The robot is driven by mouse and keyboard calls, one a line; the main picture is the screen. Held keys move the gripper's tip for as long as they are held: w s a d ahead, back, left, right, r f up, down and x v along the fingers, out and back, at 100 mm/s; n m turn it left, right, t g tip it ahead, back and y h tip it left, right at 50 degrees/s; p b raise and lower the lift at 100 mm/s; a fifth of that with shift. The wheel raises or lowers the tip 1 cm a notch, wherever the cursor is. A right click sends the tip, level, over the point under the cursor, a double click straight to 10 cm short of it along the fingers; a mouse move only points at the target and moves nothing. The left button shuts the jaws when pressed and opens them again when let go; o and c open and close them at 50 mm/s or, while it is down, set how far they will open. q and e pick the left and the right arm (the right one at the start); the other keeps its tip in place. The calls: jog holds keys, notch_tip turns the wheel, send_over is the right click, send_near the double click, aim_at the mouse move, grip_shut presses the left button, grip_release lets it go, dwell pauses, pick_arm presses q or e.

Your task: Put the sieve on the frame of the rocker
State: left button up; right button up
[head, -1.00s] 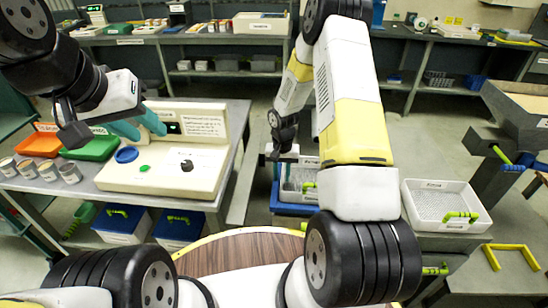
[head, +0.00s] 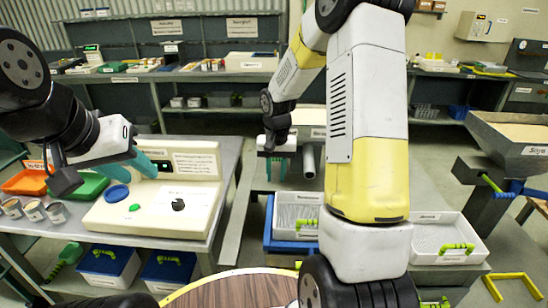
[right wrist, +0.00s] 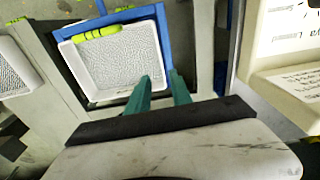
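A white sieve (head: 294,211) with a fine mesh bottom and a yellow-green handle sits within a blue frame (head: 268,222) in the head view. Both show in the right wrist view, the sieve (right wrist: 118,58) inside the blue frame (right wrist: 163,25). A second white sieve (head: 428,236) with a green handle is farther right, in a shallow tray form. My right gripper (head: 277,172) is above the first sieve, teal fingers apart and pointing down, holding nothing. In the right wrist view its fingertips (right wrist: 160,76) overlap the sieve's near edge. My left gripper (head: 145,168) hangs over the cream control panel; its finger gap is unclear.
The cream panel (head: 110,218) with buttons stands on the left table, beside orange and green trays (head: 88,190) and several cups. Blue bins (head: 110,262) lie below. A round wooden top (head: 235,292) is in front. A yellow bracket (head: 512,275) is at right.

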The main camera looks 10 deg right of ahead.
jog(key=s+r+n+t, duration=0.1)
jog(key=s+r, duration=0.4)
jog(key=r, duration=0.3)
jog(key=s+r+t, duration=0.2)
jog(key=s+r, duration=0.2)
jog(key=r, duration=0.4)
jog(key=s+a+r+n+t+y, duration=0.1)
jog(key=s+r, duration=0.2)
jog(key=s, duration=0.4)
jog(key=s+a+r+n+t+y, duration=0.1)
jog(key=s+r, duration=0.2)
jog(key=s, duration=0.4)
jog(key=shift+a+r, duration=0.15)
jog(key=shift+r, duration=0.1)
